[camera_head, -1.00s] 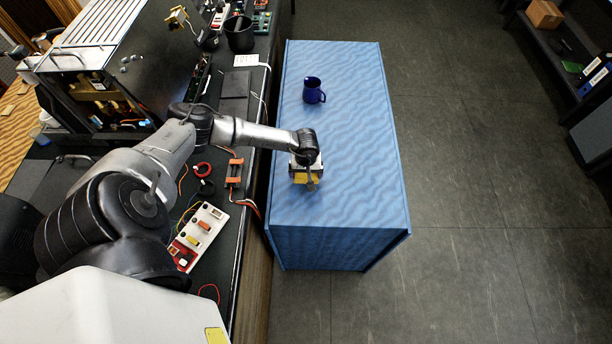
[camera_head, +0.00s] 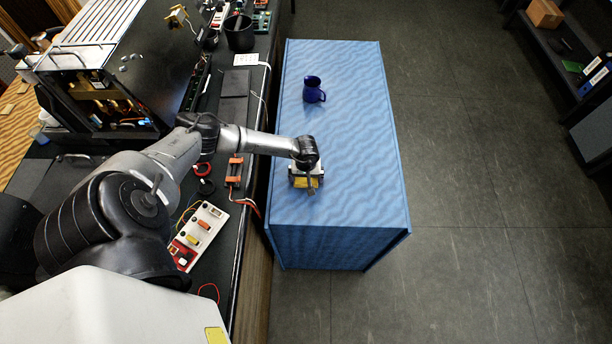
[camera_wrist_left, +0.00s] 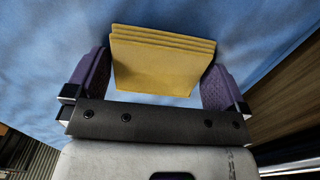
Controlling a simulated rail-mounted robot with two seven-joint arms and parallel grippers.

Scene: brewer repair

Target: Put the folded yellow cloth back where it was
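The folded yellow cloth (camera_wrist_left: 160,65) shows in the left wrist view as a layered block between the two purple fingers of my left gripper (camera_wrist_left: 158,75). The fingers are against its two side edges, so the gripper looks shut on it. In the head view the yellow cloth (camera_head: 304,182) shows just under my left gripper (camera_head: 305,178), over the near half of the blue-topped table (camera_head: 345,190). I cannot tell whether the cloth touches the tabletop. My right gripper is not in view.
A dark blue mug (camera_head: 313,90) stands on the far half of the blue table. A dark workbench (camera_head: 222,235) to the left holds a power strip (camera_head: 198,236), a black cup (camera_head: 239,34) and an opened brewer (camera_head: 105,80). The table around the mug is clear.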

